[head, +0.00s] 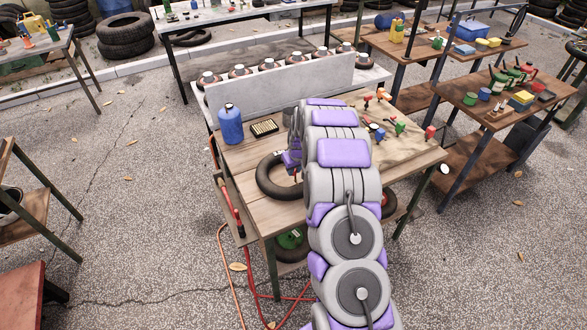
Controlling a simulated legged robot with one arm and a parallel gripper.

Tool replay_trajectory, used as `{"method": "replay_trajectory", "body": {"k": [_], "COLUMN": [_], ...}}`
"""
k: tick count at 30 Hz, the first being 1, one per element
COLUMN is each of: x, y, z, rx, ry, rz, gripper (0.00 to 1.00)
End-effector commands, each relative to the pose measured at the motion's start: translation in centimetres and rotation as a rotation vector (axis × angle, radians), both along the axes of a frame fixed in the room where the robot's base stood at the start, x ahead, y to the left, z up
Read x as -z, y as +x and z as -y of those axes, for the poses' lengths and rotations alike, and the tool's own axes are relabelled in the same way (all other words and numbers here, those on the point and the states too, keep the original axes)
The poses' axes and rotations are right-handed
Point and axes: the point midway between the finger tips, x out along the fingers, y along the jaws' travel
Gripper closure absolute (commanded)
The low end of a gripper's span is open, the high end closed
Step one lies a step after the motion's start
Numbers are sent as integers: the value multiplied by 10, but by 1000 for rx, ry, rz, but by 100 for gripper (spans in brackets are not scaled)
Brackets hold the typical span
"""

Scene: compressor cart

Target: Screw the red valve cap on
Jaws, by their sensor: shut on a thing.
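My gripper (294,168) is at the right inner side of a black inner tube (268,189) that lies on the wooden cart top (241,166). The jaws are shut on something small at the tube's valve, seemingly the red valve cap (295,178). Only a speck of red shows there. My arm and the gripper hide most of the valve and the tube's right side. I cannot tell how the cap sits on the valve stem.
A blue bottle (231,125) and a small box of brass pieces (264,128) stand behind the tube. Small coloured fittings (381,127) lie right of my arm. A red hose (265,305) hangs at the front.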

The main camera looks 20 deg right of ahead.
Motion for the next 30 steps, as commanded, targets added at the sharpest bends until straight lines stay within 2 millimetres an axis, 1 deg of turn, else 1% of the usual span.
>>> {"method": "replay_trajectory", "body": {"k": [30], "x": [-45], "y": [0], "z": [0], "rx": [0], "ry": [-1], "rz": [1], "gripper": [100]}}
